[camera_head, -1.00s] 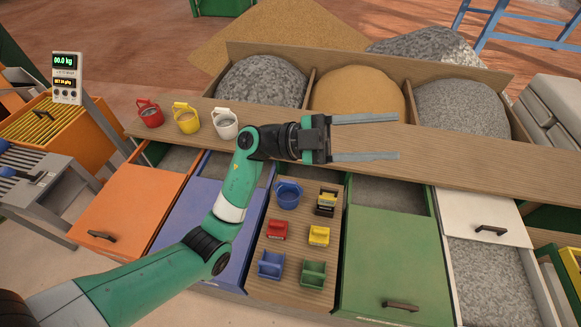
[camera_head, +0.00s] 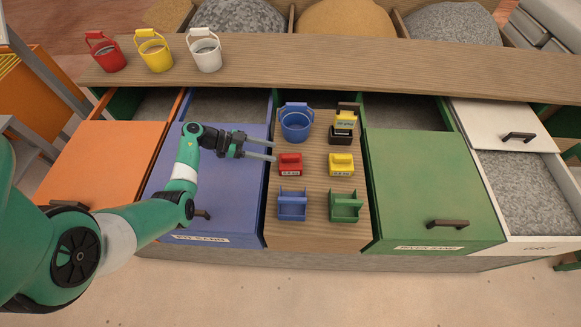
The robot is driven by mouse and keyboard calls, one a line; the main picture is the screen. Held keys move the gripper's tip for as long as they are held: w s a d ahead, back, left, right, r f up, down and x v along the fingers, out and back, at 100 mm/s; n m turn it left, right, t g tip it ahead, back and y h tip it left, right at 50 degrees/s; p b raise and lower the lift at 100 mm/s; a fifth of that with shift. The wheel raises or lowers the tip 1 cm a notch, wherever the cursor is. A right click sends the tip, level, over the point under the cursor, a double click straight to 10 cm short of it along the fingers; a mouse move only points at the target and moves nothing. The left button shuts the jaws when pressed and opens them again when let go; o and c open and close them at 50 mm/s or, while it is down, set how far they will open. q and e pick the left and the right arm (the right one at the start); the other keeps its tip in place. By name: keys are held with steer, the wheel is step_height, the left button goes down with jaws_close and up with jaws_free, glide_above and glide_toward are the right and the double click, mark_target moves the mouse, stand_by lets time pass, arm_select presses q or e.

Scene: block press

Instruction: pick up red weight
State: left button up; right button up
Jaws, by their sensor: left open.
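The red weight (camera_head: 290,164) is a small red block with a handle and a pale label. It sits on the wooden board (camera_head: 318,225) between the blue and green drawers. My left gripper (camera_head: 274,151) is open and empty, its fingers pointing right. In the picture the fingertips lie just up and left of the red weight, apart from it as far as I can tell. My right gripper is not in view.
A yellow weight (camera_head: 341,164) sits right of the red one. A blue bucket (camera_head: 296,122) and a black weight (camera_head: 341,134) with a yellow one on it stand behind. Blue (camera_head: 292,205) and green (camera_head: 345,206) scoops are in front. Several buckets stand on the shelf (camera_head: 300,62).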

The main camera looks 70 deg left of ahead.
mark_target(299, 161)
arm_select(q)
steer(key=b+x, duration=0.2)
steer(key=x, duration=0.3)
steer(key=shift+w+d+f, duration=0.1)
steer(key=shift+f, duration=0.1)
steer(key=shift+w+d, duration=0.1)
steer(key=shift+w, duration=0.25)
steer(key=b+x, duration=0.3)
steer(key=x, duration=0.1)
steer(key=shift+d+f, duration=0.2)
steer(key=shift+f, duration=0.05)
steer(key=shift+w+d, duration=0.15)
steer(key=shift+w, duration=0.25)
steer(key=shift+c, duration=0.3)
jaws_close()
